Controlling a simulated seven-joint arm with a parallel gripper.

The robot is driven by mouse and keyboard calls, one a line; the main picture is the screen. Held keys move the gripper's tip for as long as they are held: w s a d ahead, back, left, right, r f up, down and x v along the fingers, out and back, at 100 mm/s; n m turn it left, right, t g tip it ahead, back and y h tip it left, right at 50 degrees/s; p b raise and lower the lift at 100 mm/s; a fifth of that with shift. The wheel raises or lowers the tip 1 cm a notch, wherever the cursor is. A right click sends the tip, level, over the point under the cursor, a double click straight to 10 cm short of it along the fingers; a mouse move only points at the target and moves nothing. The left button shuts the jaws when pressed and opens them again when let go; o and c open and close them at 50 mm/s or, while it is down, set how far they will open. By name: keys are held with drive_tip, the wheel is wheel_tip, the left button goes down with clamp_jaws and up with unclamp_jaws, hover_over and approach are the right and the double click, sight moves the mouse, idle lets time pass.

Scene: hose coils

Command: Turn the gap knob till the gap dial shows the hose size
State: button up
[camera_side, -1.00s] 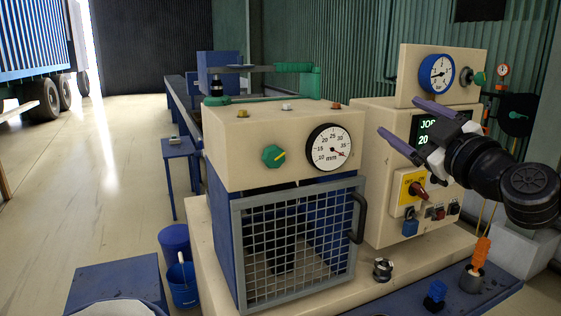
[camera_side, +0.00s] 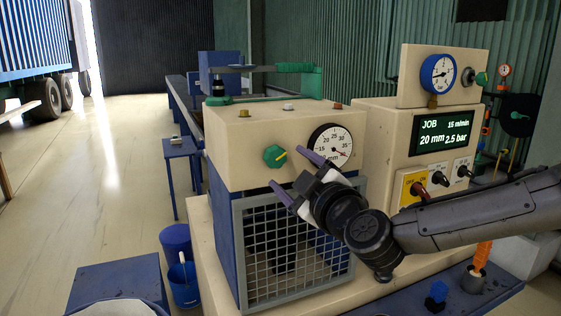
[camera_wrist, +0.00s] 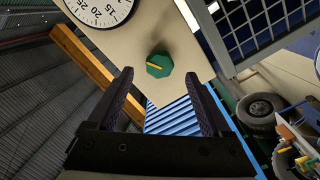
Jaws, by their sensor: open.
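The green gap knob (camera_side: 275,156) with a yellow pointer line is on the front of the cream machine box. It also shows in the wrist view (camera_wrist: 159,65), just beyond and between my fingertips. The white gap dial (camera_side: 331,145), marked in mm, sits right of the knob; its red needle points to the high end, near 35. The job screen (camera_side: 443,134) reads JOB, 20 mm, 2.5 bar and 15 m/min. My gripper (camera_side: 291,171) is open and empty, in front of the box, its purple fingers pointing at the knob without touching it.
A mesh guard door (camera_side: 285,245) stands below the knob, behind my gripper. A pressure gauge (camera_side: 438,73), a small green knob (camera_side: 482,79) and a yellow-plated switch (camera_side: 412,189) are to the right.

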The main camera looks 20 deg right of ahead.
sight(279, 160)
drive_tip(key=shift+w, duration=2.7)
clamp_jaws()
